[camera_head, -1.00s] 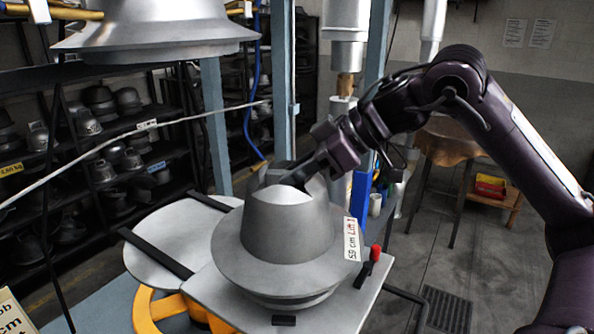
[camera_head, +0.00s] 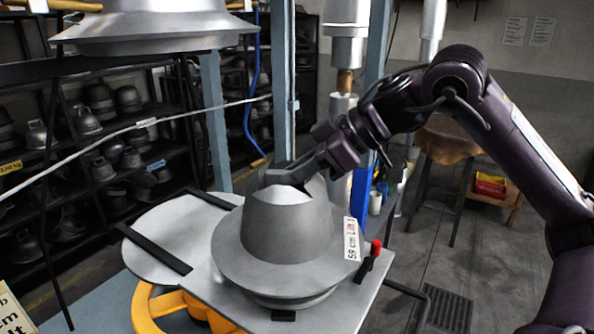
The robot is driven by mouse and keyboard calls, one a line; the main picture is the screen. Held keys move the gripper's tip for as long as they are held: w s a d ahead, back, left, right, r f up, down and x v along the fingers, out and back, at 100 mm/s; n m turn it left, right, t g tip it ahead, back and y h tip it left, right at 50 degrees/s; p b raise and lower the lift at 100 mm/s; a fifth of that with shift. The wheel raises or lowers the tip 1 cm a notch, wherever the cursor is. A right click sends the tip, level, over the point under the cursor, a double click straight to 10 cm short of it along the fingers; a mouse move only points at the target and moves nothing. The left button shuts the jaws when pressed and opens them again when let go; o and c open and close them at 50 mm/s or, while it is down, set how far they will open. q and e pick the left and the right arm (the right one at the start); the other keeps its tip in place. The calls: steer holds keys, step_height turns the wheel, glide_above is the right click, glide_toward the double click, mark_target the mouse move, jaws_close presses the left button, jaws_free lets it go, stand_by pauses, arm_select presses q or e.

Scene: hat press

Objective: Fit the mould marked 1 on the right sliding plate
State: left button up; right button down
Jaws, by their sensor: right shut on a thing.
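The grey metal hat mould (camera_head: 286,240) has a wide brim and a label reading "59 cm Lift 1" (camera_head: 351,239) on its right side. It stands upright on the right sliding plate (camera_head: 345,300), a grey plate with a red-tipped handle (camera_head: 375,248) at its right edge. I cannot tell whether it is fully seated there. My right gripper (camera_head: 283,178) is shut at the top of the mould, its fingers reaching in from the right; the exact grip is partly hidden. My left gripper is out of view.
The left plate (camera_head: 165,235) with a black bar is empty. A large metal press head (camera_head: 150,30) hangs at upper left, and a pale cable crosses below it. Blue posts (camera_head: 283,90) stand behind the mould. Shelves of moulds (camera_head: 100,150) fill the left background.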

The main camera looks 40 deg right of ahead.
steer(key=shift+r, duration=0.2)
steer(key=c, duration=1.3)
jaws_free()
steer(key=shift+s, duration=0.15)
steer(key=shift+f, duration=0.3)
steer(key=shift+s+d+r, duration=0.1)
steer(key=shift+d+r, duration=0.15)
steer(key=shift+r, duration=0.05)
steer(key=p+v, duration=0.1)
steer(key=v, duration=0.6)
steer(key=shift+s+r, duration=0.15)
